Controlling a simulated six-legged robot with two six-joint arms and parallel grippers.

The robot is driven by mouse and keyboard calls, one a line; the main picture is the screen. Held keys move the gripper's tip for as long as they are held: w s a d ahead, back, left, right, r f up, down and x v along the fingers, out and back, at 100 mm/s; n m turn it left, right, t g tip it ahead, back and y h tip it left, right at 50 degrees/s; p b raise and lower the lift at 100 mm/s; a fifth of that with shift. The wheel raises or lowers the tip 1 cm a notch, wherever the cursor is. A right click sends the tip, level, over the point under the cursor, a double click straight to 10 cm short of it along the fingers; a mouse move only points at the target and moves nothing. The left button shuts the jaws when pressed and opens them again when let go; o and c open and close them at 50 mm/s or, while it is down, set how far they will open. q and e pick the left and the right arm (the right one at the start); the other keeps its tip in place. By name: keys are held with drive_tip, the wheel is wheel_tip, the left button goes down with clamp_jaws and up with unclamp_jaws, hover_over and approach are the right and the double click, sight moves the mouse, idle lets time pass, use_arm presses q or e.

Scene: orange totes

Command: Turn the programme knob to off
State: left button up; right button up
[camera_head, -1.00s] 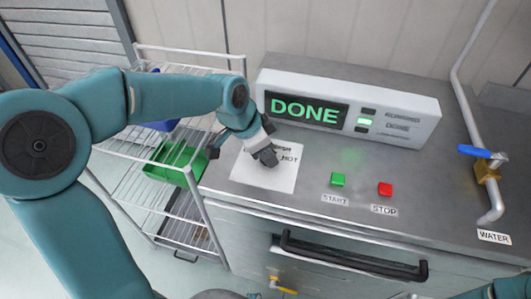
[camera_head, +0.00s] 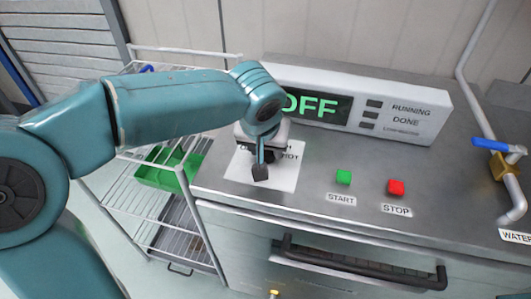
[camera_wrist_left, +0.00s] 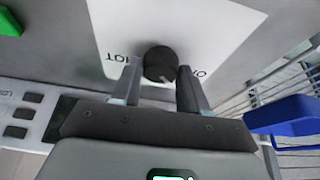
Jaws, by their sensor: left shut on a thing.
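The programme knob (camera_wrist_left: 158,60) is a dark round knob on a white label plate (camera_wrist_left: 110,22) with printed words. My left gripper (camera_wrist_left: 160,80) has one finger on each side of it and is shut on it. A short pale mark shows on the knob's near edge. In the head view my left gripper (camera_head: 261,163) reaches down onto the plate (camera_head: 283,178) and hides most of the knob and some words. The display (camera_head: 316,108) reads OFF in green, its first letter partly behind my arm. My right gripper is not in view.
A green START button (camera_head: 344,177) and a red STOP button (camera_head: 396,187) sit right of the plate. A black door handle (camera_head: 362,268) crosses the front. A wire rack with a green bin (camera_head: 170,168) stands left. A blue-handled water tap (camera_head: 498,146) is at right.

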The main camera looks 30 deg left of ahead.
use_arm(q)
drive_tip(key=shift+d+n+g+y+b, duration=0.1)
drive_tip(key=shift+n+g+y+b, duration=0.45)
drive_tip(key=shift+n, duration=1.35)
drive_tip(key=shift+b, duration=0.3)
drive_tip(key=o, duration=1)
drive_tip(key=p+v, duration=0.3)
drive_tip(key=v, duration=1.3)
drive_tip(key=shift+s+d, duration=0.2)
drive_tip(key=shift+d, duration=0.05)
